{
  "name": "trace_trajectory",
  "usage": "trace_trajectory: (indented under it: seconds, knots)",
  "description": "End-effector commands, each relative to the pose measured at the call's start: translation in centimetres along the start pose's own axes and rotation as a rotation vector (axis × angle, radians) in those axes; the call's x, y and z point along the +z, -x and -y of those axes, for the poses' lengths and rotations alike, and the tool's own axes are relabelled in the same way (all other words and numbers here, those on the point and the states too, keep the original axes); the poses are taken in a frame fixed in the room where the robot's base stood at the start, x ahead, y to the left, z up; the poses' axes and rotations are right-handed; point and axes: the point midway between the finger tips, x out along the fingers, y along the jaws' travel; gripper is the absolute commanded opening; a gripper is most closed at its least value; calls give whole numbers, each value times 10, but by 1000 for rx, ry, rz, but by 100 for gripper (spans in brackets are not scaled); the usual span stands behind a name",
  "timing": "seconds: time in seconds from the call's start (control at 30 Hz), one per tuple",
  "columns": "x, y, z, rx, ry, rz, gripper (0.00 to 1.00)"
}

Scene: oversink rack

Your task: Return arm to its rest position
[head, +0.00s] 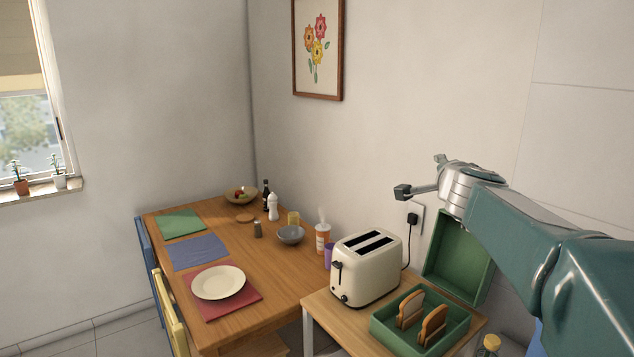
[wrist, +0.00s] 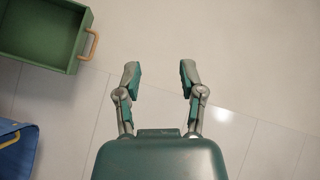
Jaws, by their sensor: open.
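My arm reaches in from the right side of the head view, raised above the small table. My gripper (wrist: 159,78) shows in the wrist view with its two fingers apart and nothing between them.
Below my arm, a cream toaster (head: 367,267) and a green tray (head: 384,334) with bread slices stand on the small table. A green box (head: 458,256) is near the wall. The dining table (head: 270,293) holds a plate (head: 218,282) and several small items.

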Motion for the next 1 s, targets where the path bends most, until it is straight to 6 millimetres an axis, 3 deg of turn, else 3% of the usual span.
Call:
trace_trajectory:
  seconds: [0.23,0.47,0.73,1.0]
  knots:
    - [58,66,1,-59,267,221,51]
    - [109,132,-33,-36,512,441,51]
    - [145,214,-107,90,799,682,51]
    - [145,291,-199,314,1077,853,51]
